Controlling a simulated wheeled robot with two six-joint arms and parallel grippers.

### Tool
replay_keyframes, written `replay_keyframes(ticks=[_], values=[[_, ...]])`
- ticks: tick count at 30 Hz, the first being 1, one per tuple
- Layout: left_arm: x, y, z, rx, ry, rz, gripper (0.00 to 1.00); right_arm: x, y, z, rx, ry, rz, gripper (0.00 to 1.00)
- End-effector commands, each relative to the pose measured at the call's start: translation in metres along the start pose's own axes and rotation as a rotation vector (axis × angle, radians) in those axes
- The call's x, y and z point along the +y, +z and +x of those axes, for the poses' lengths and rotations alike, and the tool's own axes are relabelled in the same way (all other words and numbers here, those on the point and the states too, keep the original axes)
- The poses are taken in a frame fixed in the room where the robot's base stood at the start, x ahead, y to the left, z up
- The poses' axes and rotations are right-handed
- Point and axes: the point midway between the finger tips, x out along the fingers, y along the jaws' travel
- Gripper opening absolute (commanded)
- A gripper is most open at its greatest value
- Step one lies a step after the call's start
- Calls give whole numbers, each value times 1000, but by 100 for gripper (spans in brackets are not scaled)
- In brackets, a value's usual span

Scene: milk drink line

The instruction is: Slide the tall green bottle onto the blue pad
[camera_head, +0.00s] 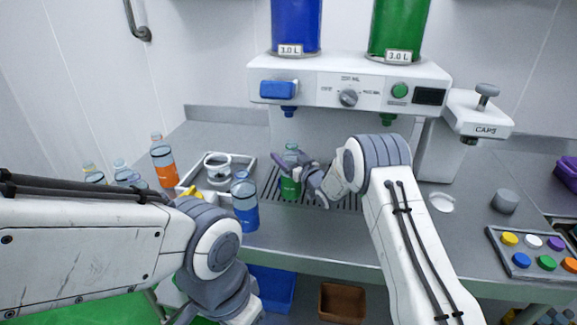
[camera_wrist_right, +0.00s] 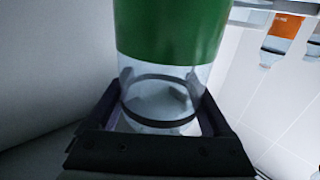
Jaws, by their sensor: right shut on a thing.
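The green bottle (camera_head: 290,189) stands on the slotted tray (camera_head: 343,200) below the dispenser, with a clear upper part and green below. My right gripper (camera_head: 292,167) is shut on it near the upper part, and its fingers hide some of the bottle. In the right wrist view the bottle (camera_wrist_right: 170,40) fills the space between the dark jaws (camera_wrist_right: 160,125), which lie around its clear section. I cannot make out a blue pad in either view. My left arm comes in from the left, and its gripper fingers do not show.
A blue bottle (camera_head: 244,204) stands just left of the green one. An orange bottle (camera_head: 162,161) and a white-rimmed tray (camera_head: 185,183) are further left. The dispenser (camera_head: 345,80) is behind. A cap tray (camera_head: 535,254) lies at the right.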

Motion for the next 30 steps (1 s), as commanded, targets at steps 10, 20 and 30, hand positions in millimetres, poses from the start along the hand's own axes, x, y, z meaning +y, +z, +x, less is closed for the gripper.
replay_keyframes(ticks=[10,20,30], values=[[-1,0,10,0,0,0,50,6,0,15,-1,0,0,31],[-2,1,22,0,0,0,50,11,4,27,1,0,-1,31],[-2,2,32,0,0,0,50,19,1,48,-1,0,-1,31]])
